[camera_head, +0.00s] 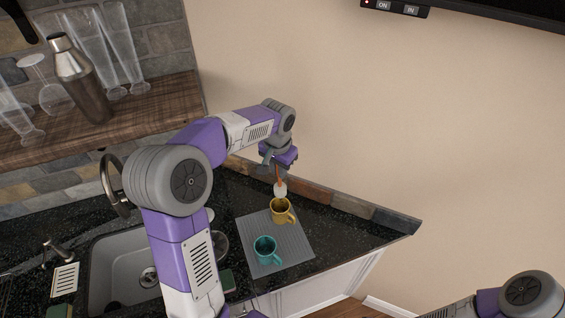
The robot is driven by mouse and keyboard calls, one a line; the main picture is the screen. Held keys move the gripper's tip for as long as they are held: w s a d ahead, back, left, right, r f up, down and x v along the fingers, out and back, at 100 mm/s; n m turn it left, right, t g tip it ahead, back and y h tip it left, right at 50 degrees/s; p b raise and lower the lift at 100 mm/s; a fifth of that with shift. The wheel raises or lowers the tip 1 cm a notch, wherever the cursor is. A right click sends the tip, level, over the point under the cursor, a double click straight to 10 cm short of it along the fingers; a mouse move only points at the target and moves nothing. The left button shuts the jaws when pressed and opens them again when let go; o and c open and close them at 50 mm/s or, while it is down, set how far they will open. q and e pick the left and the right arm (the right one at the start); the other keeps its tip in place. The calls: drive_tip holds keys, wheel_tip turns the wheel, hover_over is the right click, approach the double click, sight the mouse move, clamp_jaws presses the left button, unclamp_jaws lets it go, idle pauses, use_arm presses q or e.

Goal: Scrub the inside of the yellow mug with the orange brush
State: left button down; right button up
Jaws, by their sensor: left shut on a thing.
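The yellow mug (281,213) stands upright on a grey ribbed mat (292,246) on the black counter. My left gripper (278,172) is above the mug, pointing down. It is shut on the orange brush (277,188), whose pale head (280,189) hangs just over the mug's rim. I cannot tell whether the head is touching the rim or slightly inside it. My right arm shows at the lower right, but its gripper is out of view.
A teal mug (265,250) stands on the mat in front of the yellow one. A sink (124,270) with a curved faucet (112,185) is at left. A wooden shelf (150,112) holds glasses and a metal shaker (78,80). A green sponge (227,281) lies near the sink.

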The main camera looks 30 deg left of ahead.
sight(280, 196)
use_arm(q)
drive_tip(key=shift+s+f+b, duration=0.15)
drive_tip(key=shift+f+b, duration=0.55)
drive_tip(key=shift+f, duration=0.2)
wheel_tip(280, 196, down, 2)
drive_tip(key=shift+f+b, duration=0.1)
drive_tip(key=shift+b, duration=0.75)
drive_tip(key=shift+f+b, duration=3.3)
drive_tip(key=shift+f, duration=1.5)
drive_tip(key=shift+w+d, duration=0.1)
drive_tip(key=shift+w, duration=0.1)
